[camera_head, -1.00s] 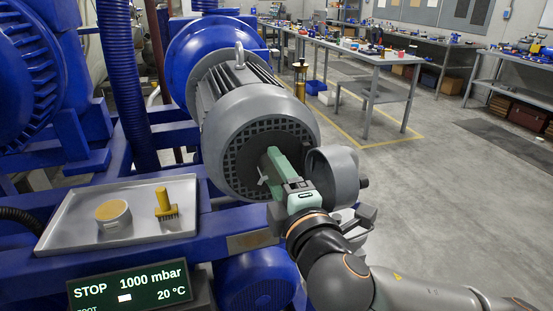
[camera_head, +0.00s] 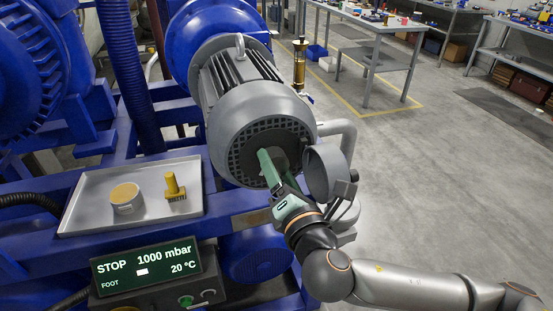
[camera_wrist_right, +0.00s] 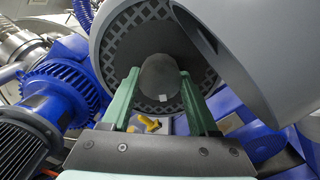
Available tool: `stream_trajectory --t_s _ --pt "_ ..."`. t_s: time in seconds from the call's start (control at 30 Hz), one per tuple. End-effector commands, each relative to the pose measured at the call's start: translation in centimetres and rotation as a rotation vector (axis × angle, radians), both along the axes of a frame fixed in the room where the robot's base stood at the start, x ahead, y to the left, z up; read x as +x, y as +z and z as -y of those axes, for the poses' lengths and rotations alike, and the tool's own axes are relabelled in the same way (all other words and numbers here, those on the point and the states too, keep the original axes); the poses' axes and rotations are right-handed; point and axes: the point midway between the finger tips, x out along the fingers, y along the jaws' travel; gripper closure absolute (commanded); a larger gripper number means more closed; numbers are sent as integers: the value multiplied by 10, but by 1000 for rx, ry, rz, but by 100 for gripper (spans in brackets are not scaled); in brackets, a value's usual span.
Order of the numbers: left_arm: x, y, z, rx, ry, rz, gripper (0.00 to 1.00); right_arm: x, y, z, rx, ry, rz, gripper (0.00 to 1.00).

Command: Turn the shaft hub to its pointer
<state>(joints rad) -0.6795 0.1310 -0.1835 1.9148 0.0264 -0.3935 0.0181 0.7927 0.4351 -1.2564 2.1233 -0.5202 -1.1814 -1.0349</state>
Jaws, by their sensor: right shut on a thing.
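The shaft hub (camera_wrist_right: 160,76) is a dark grey round piece in the open end of the grey motor (camera_head: 262,108). A small white mark shows low on its face in the wrist view. My right gripper (camera_wrist_right: 159,84) has its two green fingers on either side of the hub, shut on it. In the head view the right gripper (camera_head: 267,160) reaches into the motor's end and its fingers hide most of the hub. I cannot make out the pointer. My left gripper is not in view.
A round grey cover (camera_head: 318,176) stands swung open close beside my right gripper. A metal tray (camera_head: 84,208) at the left holds a round tin (camera_head: 126,198) and a yellow brush (camera_head: 174,187). A display panel (camera_head: 150,262) reads STOP, 1000 mbar, 20 °C. Open floor lies at right.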

Motion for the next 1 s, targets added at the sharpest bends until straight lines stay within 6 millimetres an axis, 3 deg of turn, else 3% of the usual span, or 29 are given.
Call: stream_trajectory --t_s 0.6,0.63,0.9,1.0 --pt "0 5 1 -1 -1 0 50 0 -1 0 -44 -1 14 95" --pt "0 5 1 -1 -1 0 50 0 -1 0 -44 -1 14 39" --pt "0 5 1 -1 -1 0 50 0 -1 0 -43 -1 13 10" --pt "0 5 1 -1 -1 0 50 0 0 0 -42 0 14 10"
